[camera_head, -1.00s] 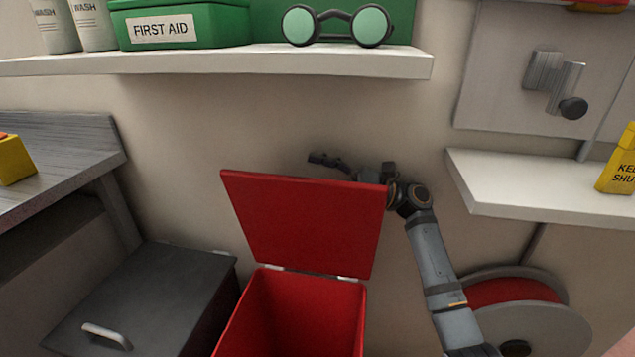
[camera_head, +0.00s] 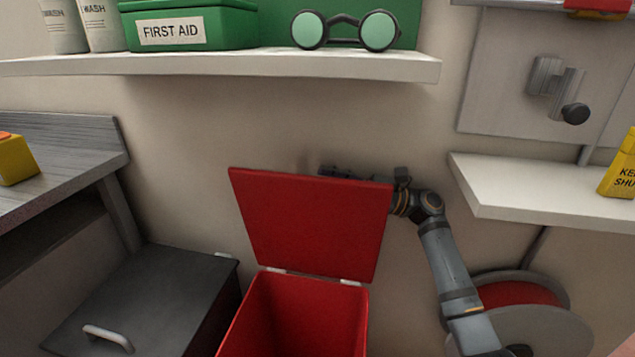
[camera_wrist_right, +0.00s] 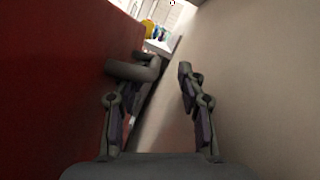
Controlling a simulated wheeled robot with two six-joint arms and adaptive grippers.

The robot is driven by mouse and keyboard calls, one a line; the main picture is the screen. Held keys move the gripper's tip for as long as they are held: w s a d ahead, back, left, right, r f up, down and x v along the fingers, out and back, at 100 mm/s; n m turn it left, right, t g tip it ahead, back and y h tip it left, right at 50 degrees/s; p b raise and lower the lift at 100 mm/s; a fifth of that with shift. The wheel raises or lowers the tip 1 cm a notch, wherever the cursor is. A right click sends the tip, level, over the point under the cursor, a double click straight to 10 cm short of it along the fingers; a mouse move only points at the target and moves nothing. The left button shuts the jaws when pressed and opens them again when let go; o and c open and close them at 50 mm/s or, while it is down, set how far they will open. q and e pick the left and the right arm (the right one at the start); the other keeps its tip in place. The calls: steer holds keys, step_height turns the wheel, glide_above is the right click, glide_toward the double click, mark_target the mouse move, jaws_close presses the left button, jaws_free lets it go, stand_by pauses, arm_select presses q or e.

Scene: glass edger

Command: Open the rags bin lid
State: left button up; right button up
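The red rags bin (camera_head: 300,318) stands below the shelf in the head view. Its red lid (camera_head: 312,225) is raised upright on hinges at the back rim, and the bin's mouth is open. My right gripper (camera_head: 335,172) is behind the lid, between it and the wall, mostly hidden by the lid's top edge. In the right wrist view my right gripper (camera_wrist_right: 170,82) has its fingers apart with nothing between them. The lid's red back face (camera_wrist_right: 50,90) fills the left there, close beside one finger. My left gripper is not in view.
A dark bin (camera_head: 150,300) with a closed lid and pale handle stands left of the red bin. A white shelf (camera_head: 230,65) holds a first aid box and goggles above. A lower shelf (camera_head: 530,190) and a hose reel (camera_head: 520,310) are at the right.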

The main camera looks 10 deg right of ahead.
steer(key=s+b+v, duration=0.1)
steer(key=b+v, duration=0.1)
steer(key=v, duration=0.7)
steer(key=shift+s+r, duration=0.15)
steer(key=shift+r, duration=0.2)
stand_by(0.4)
